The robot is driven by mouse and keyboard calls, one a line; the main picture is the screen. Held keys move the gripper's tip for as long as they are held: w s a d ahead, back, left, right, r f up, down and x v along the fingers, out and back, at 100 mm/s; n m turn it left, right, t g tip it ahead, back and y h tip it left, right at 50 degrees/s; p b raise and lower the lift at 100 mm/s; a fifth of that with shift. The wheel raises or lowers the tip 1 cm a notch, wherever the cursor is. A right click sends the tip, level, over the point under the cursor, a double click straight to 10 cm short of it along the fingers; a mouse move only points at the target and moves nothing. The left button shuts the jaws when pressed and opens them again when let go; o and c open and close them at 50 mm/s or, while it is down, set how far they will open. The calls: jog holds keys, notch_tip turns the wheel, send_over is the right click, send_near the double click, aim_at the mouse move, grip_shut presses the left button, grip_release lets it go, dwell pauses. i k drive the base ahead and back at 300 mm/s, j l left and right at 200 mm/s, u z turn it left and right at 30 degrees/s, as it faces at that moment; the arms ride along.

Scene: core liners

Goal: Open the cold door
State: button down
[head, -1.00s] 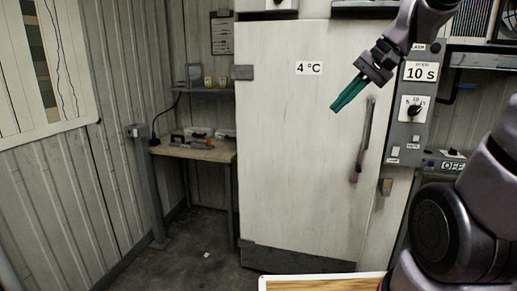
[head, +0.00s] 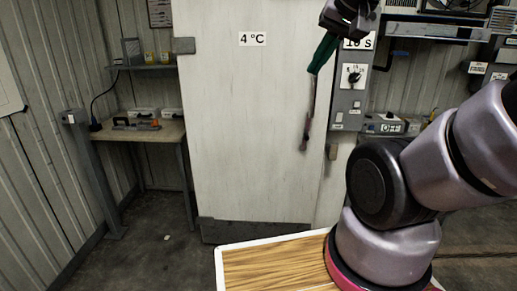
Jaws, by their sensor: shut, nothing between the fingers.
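The cold door (head: 250,125) is a tall white panel with a "4 °C" label (head: 252,39), and it looks shut. Its long vertical handle (head: 308,118) is near the right edge, with a reddish lower end. My gripper (head: 318,68) has green fingers and is at the top of the view, pointing down and left. The fingers are together with nothing between them. In the picture their tips are just above the handle's visible top; I cannot tell whether they touch it. My gripper covers the handle's upper part.
A control panel (head: 350,100) with a dial stands right of the door. A workbench (head: 150,133) with tools and a shelf (head: 140,67) are at the left. A wood-grained surface with a white rim (head: 222,262) is in front.

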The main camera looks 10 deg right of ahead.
aim_at(248, 92)
jog(key=i+l+z, duration=0.15)
jog(key=i+l, duration=0.2)
jog(key=l, duration=0.3)
jog(key=i+l+z, duration=0.1)
jog(key=i+l, duration=0.25)
jog(key=l, duration=0.25)
jog(key=i+l+z, duration=0.15)
jog(key=i+l, duration=0.25)
jog(key=l, duration=0.2)
jog(key=i+l+z, duration=0.1)
jog(key=i+l, duration=0.3)
jog(key=u, duration=0.1)
jog(key=i+j, duration=0.05)
